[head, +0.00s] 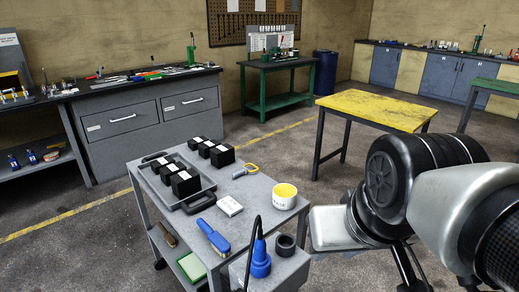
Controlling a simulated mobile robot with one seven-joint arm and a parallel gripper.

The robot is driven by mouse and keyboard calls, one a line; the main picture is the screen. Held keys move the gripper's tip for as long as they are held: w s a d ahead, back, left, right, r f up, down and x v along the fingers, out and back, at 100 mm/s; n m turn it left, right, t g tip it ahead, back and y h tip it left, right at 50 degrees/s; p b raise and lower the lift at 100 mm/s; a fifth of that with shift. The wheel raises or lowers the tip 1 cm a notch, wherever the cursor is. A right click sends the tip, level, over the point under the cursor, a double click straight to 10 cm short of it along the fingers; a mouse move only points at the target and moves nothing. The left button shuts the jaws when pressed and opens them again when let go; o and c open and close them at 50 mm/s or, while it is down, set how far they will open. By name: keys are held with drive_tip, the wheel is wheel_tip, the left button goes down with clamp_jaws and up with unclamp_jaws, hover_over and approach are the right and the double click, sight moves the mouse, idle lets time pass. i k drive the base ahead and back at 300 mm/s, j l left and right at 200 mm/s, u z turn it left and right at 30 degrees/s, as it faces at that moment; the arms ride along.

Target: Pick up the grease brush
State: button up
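A blue-handled brush (213,237) lies flat on the front part of the grey trolley's top (180,222). A second brush-like thing with a brown handle (165,236) lies on the trolley's lower level. I cannot tell from looks alone which one is the grease brush. My arm fills the right side, and dark parts of my gripper (405,268) show low beside the trolley, apart from both brushes. Its fingertips are not clear.
A dark tray (203,201) with several black boxes fills the trolley's back left. A blue bottle (260,261) and a black ring (286,244) stand at the front right. A yellow table (375,108) stands behind.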

sight(222, 245)
drive_tip(key=j+z, duration=0.3)
drive_tip(key=j, duration=0.5)
drive_tip(key=k+j+z, duration=0.1)
drive_tip(key=j+z, duration=0.25)
drive_tip(key=j, duration=0.4)
drive_tip(key=i+j+z, duration=0.1)
drive_tip(key=j+z, duration=0.15)
drive_tip(key=j, duration=0.35)
drive_tip(key=j+z, duration=0.2)
drive_tip(key=j, duration=0.35)
